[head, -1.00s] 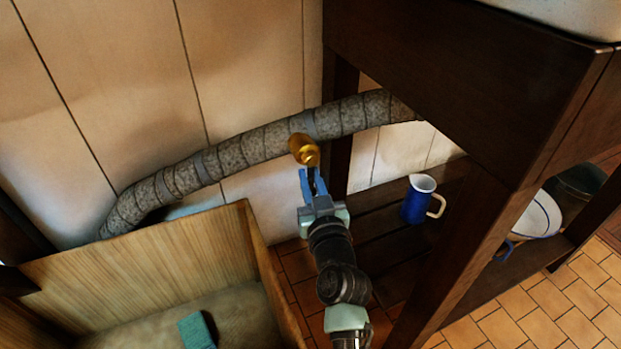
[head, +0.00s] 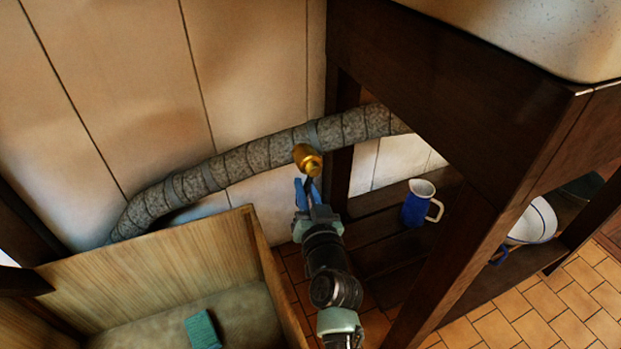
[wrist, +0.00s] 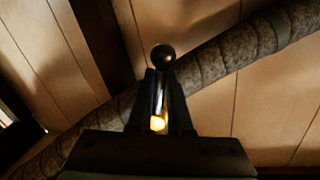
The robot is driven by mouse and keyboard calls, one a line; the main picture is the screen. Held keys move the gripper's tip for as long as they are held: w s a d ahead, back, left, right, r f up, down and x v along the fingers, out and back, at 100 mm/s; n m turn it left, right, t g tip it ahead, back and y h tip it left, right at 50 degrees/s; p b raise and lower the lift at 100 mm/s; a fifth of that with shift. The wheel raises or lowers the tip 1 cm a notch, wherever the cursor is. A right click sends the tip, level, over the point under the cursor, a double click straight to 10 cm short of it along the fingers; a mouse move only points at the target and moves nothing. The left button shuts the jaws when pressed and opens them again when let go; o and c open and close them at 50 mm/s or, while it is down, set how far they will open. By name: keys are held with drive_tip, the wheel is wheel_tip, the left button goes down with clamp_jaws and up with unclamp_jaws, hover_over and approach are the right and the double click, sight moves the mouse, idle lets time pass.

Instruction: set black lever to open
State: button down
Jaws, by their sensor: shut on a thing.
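A brass valve body (head: 307,158) sits on the lagged pipe along the wall. Its black lever (head: 309,187) points down from the brass, toward my gripper. My gripper (head: 307,190), with blue fingers, is below the valve and shut on the lever. In the wrist view, the lever's round black knob (wrist: 163,55) shows just beyond the fingertips. The lever's shaft runs between the two fingers, and the brass (wrist: 157,123) glints low between them. The fingers hide part of the shaft.
A wooden box bench (head: 150,265) with a green cloth (head: 202,330) stands at lower left. A dark wooden table (head: 440,110) rises close on the right. A blue jug (head: 418,204) and a white bowl (head: 534,222) sit on its low shelf. The lagged pipe (head: 245,165) runs behind.

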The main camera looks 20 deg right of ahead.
drive_tip(key=m+p, duration=0.1)
drive_tip(key=a+r+m+p, duration=0.1)
drive_tip(key=m+p, duration=0.1)
drive_tip(key=shift+a+r+g+y+p, duration=0.1)
drive_tip(key=shift+a+g+y+p, duration=0.2)
drive_tip(key=shift+g+y, duration=0.1)
drive_tip(key=shift+s+a+r+m+g+y+p, duration=0.1)
drive_tip(key=shift+a+r+m+y+p, duration=0.35)
drive_tip(key=shift+m+p, duration=0.85)
drive_tip(key=shift+w+a+r+m+g+y+p, duration=0.1)
drive_tip(key=shift+a+r+m+y+p, duration=0.15)
drive_tip(key=shift+r+m+p, duration=0.95)
drive_tip(key=shift+s+a+m+g+y+p, duration=0.1)
drive_tip(key=shift+a+m+y+p, duration=0.25)
drive_tip(key=shift+m+p, duration=1)
drive_tip(key=shift+m+b, duration=0.45)
drive_tip(key=shift+m, duration=0.1)
drive_tip(key=c, duration=0.8)
unclamp_jaws()
drive_tip(key=shift+c, duration=0.2)
